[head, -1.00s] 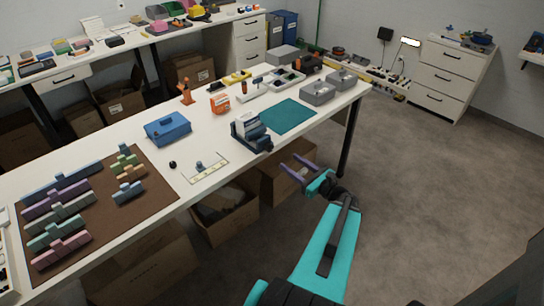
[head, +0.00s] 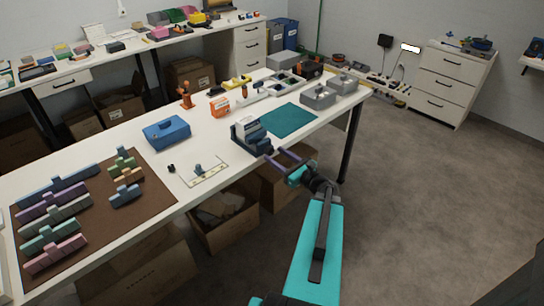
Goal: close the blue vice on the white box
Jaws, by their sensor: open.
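The blue vice (head: 242,135) stands on the white table near its front edge, left of the teal mat. A white box (head: 248,124) sits upright in the vice, between its jaws. The gap between box and jaws is too small to judge. The dark front end of the vice (head: 264,147) faces the table edge. My gripper (head: 278,157) is open, its two purple fingers pointing left toward that front end. The fingertips are at or very close to it; whether they touch it I cannot tell.
The teal mat (head: 289,120) lies flat right of the vice. A cardboard carton (head: 283,185) is below the edge near my gripper.

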